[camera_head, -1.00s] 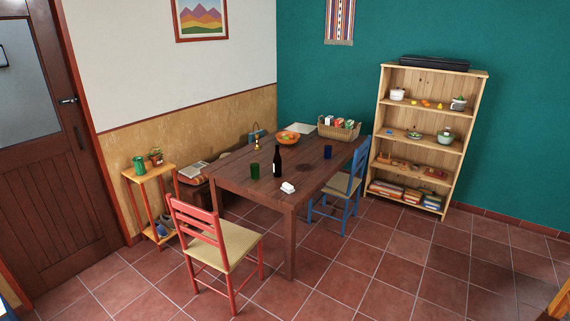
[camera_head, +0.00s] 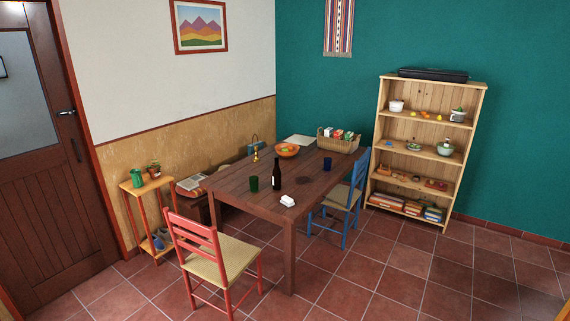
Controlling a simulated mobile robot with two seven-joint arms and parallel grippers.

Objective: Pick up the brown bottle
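A dark brown bottle (camera_head: 276,174) with a pale label stands upright on the wooden table (camera_head: 236,191), near the middle of its near half. A green glass (camera_head: 254,184) stands just left of it, and a small white item (camera_head: 287,201) lies in front of it to the right, near the table edge. Neither of my grippers shows in the head view.
A red chair (camera_head: 205,250) stands at the table's near left side and a blue chair (camera_head: 343,205) at its right. A bowl (camera_head: 287,149), a blue glass (camera_head: 327,164) and a basket (camera_head: 338,144) are also on the table. The tiled floor (camera_head: 400,270) at front right is clear.

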